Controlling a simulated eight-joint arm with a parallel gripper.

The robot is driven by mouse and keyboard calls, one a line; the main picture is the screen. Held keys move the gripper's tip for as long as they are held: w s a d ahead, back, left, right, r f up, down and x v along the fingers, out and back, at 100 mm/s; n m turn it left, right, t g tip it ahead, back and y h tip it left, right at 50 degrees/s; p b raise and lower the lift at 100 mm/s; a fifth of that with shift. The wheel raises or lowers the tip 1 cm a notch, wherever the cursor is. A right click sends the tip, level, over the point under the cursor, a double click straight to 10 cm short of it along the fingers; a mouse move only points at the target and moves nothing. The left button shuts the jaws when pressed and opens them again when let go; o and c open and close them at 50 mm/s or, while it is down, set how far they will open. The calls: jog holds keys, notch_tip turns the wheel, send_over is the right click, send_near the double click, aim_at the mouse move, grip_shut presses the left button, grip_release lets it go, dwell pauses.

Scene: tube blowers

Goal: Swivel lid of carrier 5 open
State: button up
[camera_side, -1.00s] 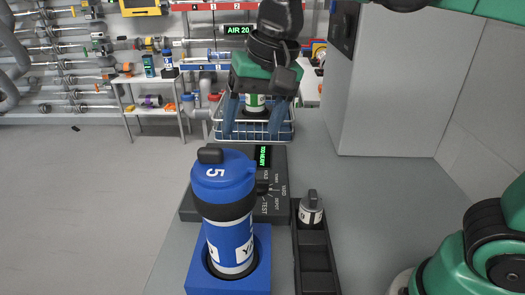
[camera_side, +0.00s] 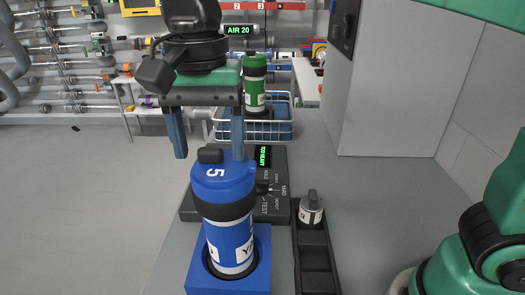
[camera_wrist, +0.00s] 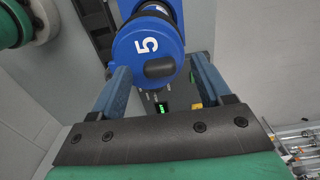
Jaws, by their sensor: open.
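Carrier 5 (camera_side: 228,235) is a blue cylinder with black bands and a white label, standing upright in a blue square holder (camera_side: 206,284). Its blue lid (camera_side: 226,182), marked 5 with a black knob (camera_side: 210,155), sits on top and looks closed. In the wrist view the lid (camera_wrist: 140,48) is just beyond and between my fingers, its black knob (camera_wrist: 160,67) on the near side. My gripper (camera_side: 209,155) is open and empty, its blue fingers pointing down over the lid. In the wrist view my gripper (camera_wrist: 158,78) straddles part of the lid; contact cannot be told.
Behind the carrier is a dark console (camera_side: 270,208) with a green display. A black tray (camera_side: 315,258) with a small grey-white canister (camera_side: 310,208) lies to the right. A wire basket (camera_side: 283,126) holds a green carrier (camera_side: 255,85) farther back. A grey cabinet (camera_side: 395,85) stands at right.

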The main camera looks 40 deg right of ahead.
jog(key=shift+f, duration=0.15)
grip_shut()
